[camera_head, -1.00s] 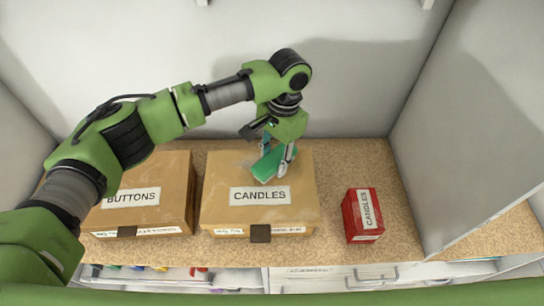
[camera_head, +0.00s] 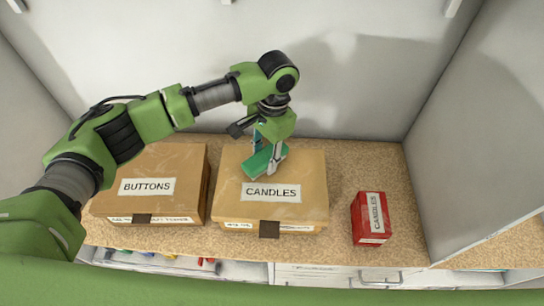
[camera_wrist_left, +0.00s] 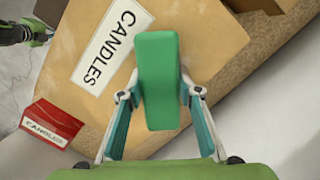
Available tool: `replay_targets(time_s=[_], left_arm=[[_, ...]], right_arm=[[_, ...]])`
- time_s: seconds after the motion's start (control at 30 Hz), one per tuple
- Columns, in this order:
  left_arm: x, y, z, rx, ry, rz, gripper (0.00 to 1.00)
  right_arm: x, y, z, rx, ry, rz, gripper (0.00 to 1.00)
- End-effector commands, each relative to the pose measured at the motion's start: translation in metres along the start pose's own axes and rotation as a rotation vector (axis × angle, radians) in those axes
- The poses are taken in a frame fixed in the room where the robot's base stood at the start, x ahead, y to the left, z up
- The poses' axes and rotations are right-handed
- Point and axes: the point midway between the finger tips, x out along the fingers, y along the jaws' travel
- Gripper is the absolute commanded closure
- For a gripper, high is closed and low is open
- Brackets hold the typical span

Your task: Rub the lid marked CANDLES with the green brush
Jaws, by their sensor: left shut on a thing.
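The box whose lid is marked CANDLES (camera_head: 305,205) stands in the middle of the shelf, its label facing up. The lid also shows in the left wrist view (camera_wrist_left: 205,40). My left gripper (camera_head: 264,165) is shut on the green brush (camera_head: 263,161) above the back left part of that lid. In the left wrist view the brush (camera_wrist_left: 158,80) sits between the two fingers (camera_wrist_left: 158,97), beside the CANDLES label. Its underside is hidden, so I cannot tell for sure whether it touches the lid. My right gripper is not in view.
A box marked BUTTONS (camera_head: 175,200) stands close on the left. A small red box marked CANDLES (camera_head: 370,218) stands apart on the right. A grey side panel (camera_head: 470,130) closes the right side. Drawers (camera_head: 330,275) lie below the shelf's front edge.

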Motion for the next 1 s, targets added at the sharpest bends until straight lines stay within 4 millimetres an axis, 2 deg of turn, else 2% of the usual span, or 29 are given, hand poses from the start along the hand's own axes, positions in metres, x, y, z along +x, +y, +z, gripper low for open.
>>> replay_targets(time_s=[0.8, 1.0], left_arm=[[0.008, -0.039, 0.042, -0.002, -0.006, 0.000, 0.85], [0.005, -0.043, 0.039, -0.002, -0.003, 0.001, 0.85]], right_arm=[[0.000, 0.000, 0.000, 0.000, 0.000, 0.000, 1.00], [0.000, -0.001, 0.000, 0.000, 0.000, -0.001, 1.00]])
